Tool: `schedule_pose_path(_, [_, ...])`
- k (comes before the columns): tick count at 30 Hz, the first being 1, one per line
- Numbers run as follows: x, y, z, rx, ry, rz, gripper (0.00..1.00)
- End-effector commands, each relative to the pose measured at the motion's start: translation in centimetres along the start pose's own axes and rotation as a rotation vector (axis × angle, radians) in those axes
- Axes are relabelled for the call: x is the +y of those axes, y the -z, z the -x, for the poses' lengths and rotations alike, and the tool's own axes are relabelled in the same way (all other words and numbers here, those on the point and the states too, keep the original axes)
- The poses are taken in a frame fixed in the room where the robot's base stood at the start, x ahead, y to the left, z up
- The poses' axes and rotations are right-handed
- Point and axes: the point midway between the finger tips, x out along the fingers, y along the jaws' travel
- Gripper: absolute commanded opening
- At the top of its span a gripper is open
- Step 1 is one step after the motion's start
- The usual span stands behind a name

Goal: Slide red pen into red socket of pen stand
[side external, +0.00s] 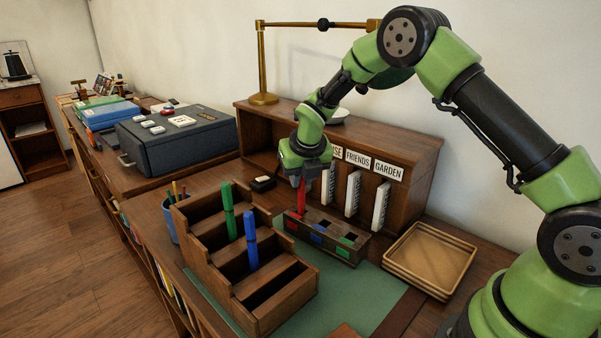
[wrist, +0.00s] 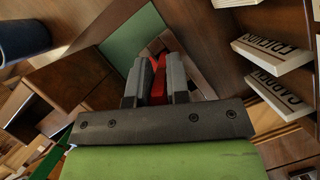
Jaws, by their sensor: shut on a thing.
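My gripper (side external: 303,180) is shut on the red pen (side external: 301,203), which hangs roughly upright below the fingers. In the wrist view the red pen (wrist: 158,82) shows between the two grey fingers of my gripper (wrist: 156,70). The pen stand (side external: 345,254) is a dark wooden block with red, blue and green marks on its front. The pen's lower end is at the red socket (side external: 291,223), the stand's left one. I cannot tell how deep it is in the opening. In the wrist view the fingers hide much of the stand.
A stepped wooden rack (side external: 285,306) holds a green pen (side external: 229,212) and a blue pen (side external: 251,241) in front of the stand. A blue cup (side external: 171,219) stands left. Labelled white-edged slabs (side external: 352,194) are close behind my gripper. A wooden tray (side external: 430,262) lies right.

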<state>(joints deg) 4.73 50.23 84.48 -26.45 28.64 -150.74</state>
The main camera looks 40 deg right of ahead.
Motion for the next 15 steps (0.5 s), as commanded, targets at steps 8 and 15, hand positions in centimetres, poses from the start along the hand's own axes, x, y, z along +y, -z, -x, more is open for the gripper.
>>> schedule_pose_path(8, [0.0,0.3,-0.7,0.0,0.001,0.001,0.0])
schedule_pose_path(15, [0.0,0.5,-1.2,0.001,0.001,0.001,0.0])
